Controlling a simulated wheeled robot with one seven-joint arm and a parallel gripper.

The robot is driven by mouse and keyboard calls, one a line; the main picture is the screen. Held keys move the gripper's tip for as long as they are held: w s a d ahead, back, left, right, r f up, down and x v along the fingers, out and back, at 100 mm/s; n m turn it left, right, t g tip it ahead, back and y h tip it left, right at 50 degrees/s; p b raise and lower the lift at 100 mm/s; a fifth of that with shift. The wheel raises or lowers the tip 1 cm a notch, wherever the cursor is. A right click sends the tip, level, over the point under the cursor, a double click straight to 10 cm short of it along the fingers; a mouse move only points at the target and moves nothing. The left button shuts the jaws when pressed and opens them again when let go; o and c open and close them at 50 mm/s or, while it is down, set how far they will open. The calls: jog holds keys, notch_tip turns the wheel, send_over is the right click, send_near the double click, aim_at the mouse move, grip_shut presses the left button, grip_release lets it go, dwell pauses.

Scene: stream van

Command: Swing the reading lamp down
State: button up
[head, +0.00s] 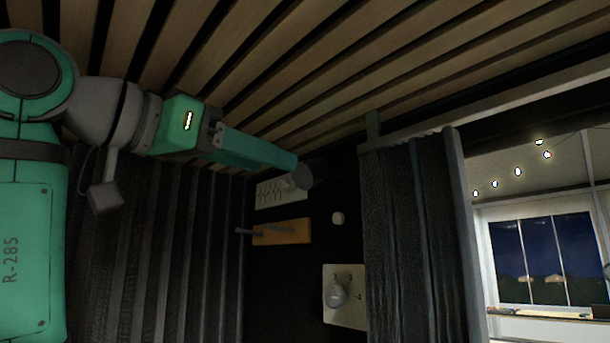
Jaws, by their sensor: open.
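My gripper (288,160) reaches in from the upper left, its long teal fingers pointing right towards the dark back wall. From this angle the fingers overlap and the gap between them is hidden. A dark rounded piece (314,178) shows right at the fingertips, and it may be the reading lamp's head. I cannot tell whether the fingers touch it or only pass in front of it. No lit lamp shows on this wall.
Below the fingertips are a pale switch panel (268,196), a wooden block with a dark peg (290,232), a small white knob (338,218) and a white plate with a round dial (356,316). A dark curtain (415,240) hangs right; the slatted ceiling (400,70) is close above.

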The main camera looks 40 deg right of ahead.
aim_at(301, 174)
jog(key=d, duration=0.3)
jog(key=w+d, duration=0.1)
jog(key=d, duration=0.2)
jog(key=w+d, duration=0.1)
jog(key=d, duration=0.2)
jog(key=shift+d, duration=0.35)
jog(key=c, duration=1.1)
jog(key=shift+o, duration=0.3)
